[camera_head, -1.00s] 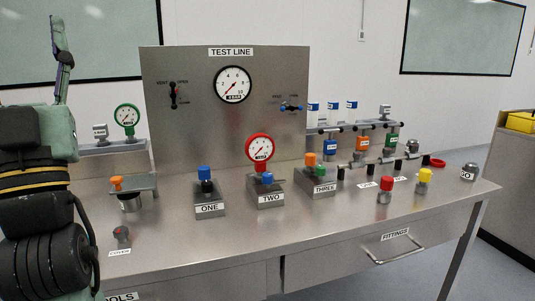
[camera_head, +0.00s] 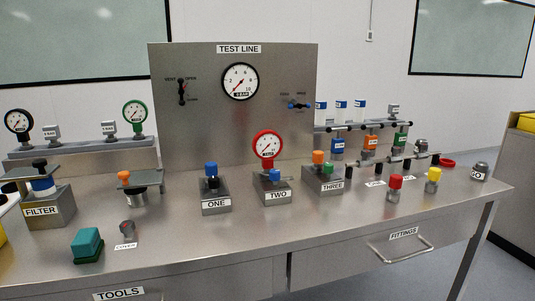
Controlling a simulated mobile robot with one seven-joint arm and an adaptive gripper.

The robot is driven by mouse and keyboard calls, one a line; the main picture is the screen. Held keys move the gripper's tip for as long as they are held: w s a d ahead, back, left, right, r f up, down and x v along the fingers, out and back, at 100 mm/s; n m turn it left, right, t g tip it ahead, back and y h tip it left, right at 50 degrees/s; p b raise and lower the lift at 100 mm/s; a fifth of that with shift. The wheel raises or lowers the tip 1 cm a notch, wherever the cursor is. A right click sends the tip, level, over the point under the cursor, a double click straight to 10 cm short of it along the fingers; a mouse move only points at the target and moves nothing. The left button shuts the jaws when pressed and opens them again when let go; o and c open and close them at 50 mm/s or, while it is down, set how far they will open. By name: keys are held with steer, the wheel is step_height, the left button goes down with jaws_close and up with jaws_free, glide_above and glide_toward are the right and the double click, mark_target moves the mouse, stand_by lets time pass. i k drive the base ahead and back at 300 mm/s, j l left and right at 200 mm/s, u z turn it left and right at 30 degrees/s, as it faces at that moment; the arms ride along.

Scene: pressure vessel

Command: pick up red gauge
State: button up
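The red gauge (camera_head: 267,145) has a round red rim and a white dial. It stands upright at the block labelled TWO (camera_head: 274,191), near the middle of the bench and in front of the test panel. A blue knob sits in front of it on the same block. My gripper is not in view.
The steel bench (camera_head: 230,240) has clear room along its front. Block ONE (camera_head: 215,200) stands left of the gauge and block THREE (camera_head: 322,180) right. The TEST LINE panel (camera_head: 215,110) rises behind. A teal block (camera_head: 87,243) lies at front left.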

mark_target(266, 145)
steer(key=z, duration=1.4)
steer(key=i+j+z, duration=0.1)
steer(key=j, duration=0.55)
steer(key=j+z, duration=0.15)
steer(key=j, duration=0.45)
steer(key=i+j, duration=0.1)
steer(key=j, duration=0.6)
steer(key=i+j, duration=0.15)
steer(key=j, duration=0.15)
